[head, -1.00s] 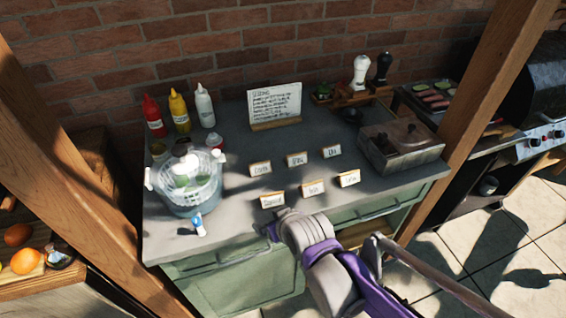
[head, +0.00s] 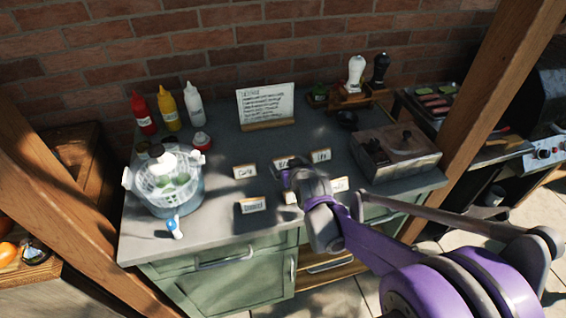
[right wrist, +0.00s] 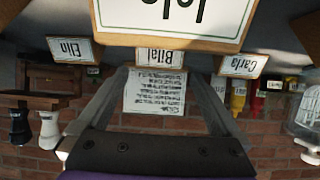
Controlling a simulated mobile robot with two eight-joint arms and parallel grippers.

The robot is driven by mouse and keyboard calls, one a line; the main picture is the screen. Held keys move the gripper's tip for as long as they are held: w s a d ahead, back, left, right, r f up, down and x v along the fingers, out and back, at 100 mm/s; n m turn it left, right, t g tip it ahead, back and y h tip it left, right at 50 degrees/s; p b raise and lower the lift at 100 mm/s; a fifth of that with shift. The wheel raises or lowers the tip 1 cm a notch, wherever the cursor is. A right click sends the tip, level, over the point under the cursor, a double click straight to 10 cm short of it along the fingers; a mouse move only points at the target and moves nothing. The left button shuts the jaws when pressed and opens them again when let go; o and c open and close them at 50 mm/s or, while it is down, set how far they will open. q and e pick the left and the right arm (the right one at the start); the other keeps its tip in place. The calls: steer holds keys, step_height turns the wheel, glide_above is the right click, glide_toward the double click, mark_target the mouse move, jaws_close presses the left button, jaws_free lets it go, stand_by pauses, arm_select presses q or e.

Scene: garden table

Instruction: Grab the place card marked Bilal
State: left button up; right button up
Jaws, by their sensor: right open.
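The place card marked Bilal (right wrist: 161,57) shows upside down in the right wrist view, upright in a wooden base, straight ahead between the fingertips and apart from them. In the head view it is the middle card of the back row (head: 283,162), partly covered by my right gripper (head: 287,179). That gripper is open and empty above the cards; its two fingers (right wrist: 160,78) show spread in the right wrist view. Card Carla (head: 245,171) stands to the left of Bilal and card Elin (head: 321,156) to its right. My left gripper is not in view.
A nearer card (right wrist: 180,15) fills the top of the wrist view. Front-row cards (head: 252,205) and (head: 340,184) stand near the counter edge.

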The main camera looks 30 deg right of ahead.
mark_target(284, 161)
steer(key=shift+f+x, duration=0.25)
steer(key=shift+x, duration=2.05)
steer(key=shift+s, duration=0.2)
steer(key=c, duration=1.1)
